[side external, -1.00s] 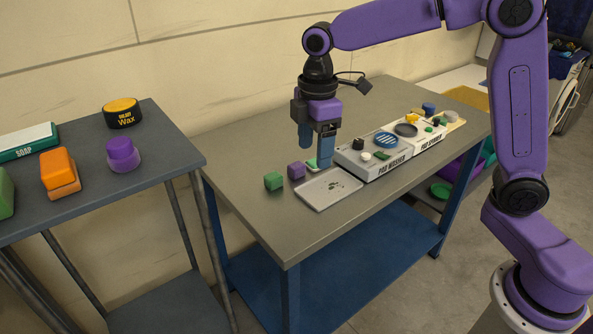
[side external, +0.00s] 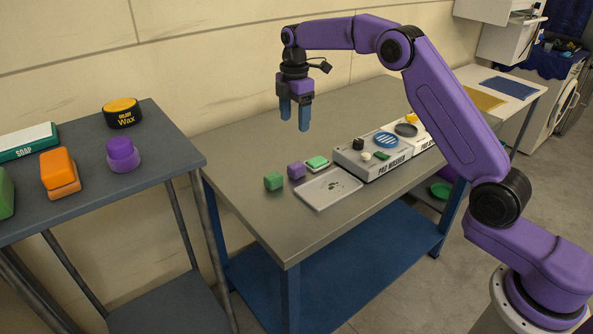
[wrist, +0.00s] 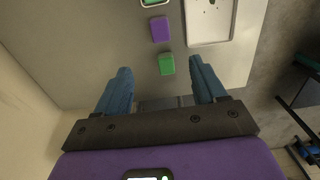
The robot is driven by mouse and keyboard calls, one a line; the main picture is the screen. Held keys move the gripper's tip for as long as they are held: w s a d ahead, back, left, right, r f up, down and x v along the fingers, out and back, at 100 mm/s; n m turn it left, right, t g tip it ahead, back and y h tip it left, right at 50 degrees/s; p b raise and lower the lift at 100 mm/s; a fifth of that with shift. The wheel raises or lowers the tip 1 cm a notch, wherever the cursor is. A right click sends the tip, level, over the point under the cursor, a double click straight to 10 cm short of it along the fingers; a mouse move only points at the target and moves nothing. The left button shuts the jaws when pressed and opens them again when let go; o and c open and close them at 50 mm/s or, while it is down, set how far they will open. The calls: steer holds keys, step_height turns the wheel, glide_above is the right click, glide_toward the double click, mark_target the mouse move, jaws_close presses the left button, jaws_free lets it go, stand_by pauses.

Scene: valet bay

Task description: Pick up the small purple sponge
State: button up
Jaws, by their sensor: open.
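The small purple sponge (side external: 296,171) sits on the grey table, between a green block (side external: 273,181) on its left and a green sponge in a small dish (side external: 317,163) on its right. My gripper (side external: 294,122) is open and empty, raised above the table and behind the row of blocks. In the wrist view the purple sponge (wrist: 160,29) lies beyond the fingertips, at the top middle. The green block (wrist: 167,64) is closer, just ahead of the space between the blue fingers (wrist: 160,78).
A pale tray (side external: 328,188) lies in front of the purple sponge. The pad washer box (side external: 372,160) stands to its right. A separate shelf (side external: 90,190) at left holds a wax tin, a purple item and orange and green blocks. The table's front left is clear.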

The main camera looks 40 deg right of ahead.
glide_above(294, 166)
steer(key=f, duration=1)
steer(key=shift+d+f, duration=0.2)
steer(key=shift+f, duration=0.15)
steer(key=shift+a+f, duration=0.2)
steer(key=shift+f, duration=2.5)
steer(key=c, duration=1)
